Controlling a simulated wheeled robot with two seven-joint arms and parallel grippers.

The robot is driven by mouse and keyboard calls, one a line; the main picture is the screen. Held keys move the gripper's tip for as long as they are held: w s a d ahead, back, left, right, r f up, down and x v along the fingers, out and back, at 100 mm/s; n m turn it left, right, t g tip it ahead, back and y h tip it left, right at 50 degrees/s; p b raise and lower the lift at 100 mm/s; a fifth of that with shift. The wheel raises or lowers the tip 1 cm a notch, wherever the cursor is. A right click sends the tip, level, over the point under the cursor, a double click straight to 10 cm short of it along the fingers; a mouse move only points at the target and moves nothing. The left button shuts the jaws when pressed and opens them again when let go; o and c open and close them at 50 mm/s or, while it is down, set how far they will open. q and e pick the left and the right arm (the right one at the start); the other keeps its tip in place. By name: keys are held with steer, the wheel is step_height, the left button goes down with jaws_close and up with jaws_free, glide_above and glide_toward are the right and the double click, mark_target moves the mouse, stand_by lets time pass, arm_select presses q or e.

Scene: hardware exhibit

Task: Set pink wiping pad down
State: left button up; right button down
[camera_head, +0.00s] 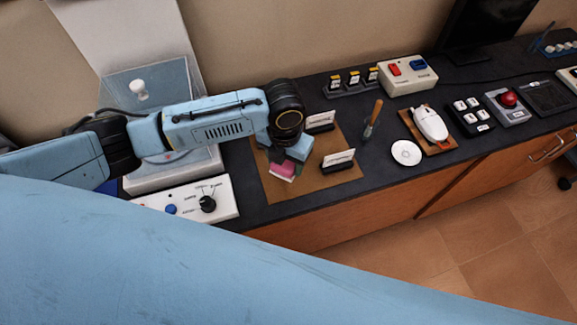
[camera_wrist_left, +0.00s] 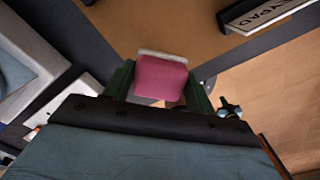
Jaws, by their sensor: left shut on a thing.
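The pink wiping pad (camera_head: 283,171) has a pale strip along one side. My left gripper (camera_head: 289,160) is shut on it over the brown mat (camera_head: 281,188) on the dark counter. In the left wrist view the pad (camera_wrist_left: 161,78) sits between the two green fingers. I cannot tell whether the pad touches the mat. My right gripper is not in view.
Two card holders (camera_head: 338,160) (camera_head: 320,123) stand on the mat, close to the right of my gripper. A white panel with a black knob (camera_head: 207,204) lies to the left. A screwdriver (camera_head: 373,118) and a white disc (camera_head: 406,153) are further right. The counter's front edge is near.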

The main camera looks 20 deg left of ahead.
mark_target(285, 171)
arm_select(q)
steer(key=shift+f, duration=2.35)
steer(key=shift+f+b, duration=0.1)
steer(key=shift+b, duration=0.2)
steer(key=o, duration=0.9)
step_height(285, 171, up, 12)
steer(key=shift+r+p, duration=0.15)
steer(key=shift+p, duration=0.65)
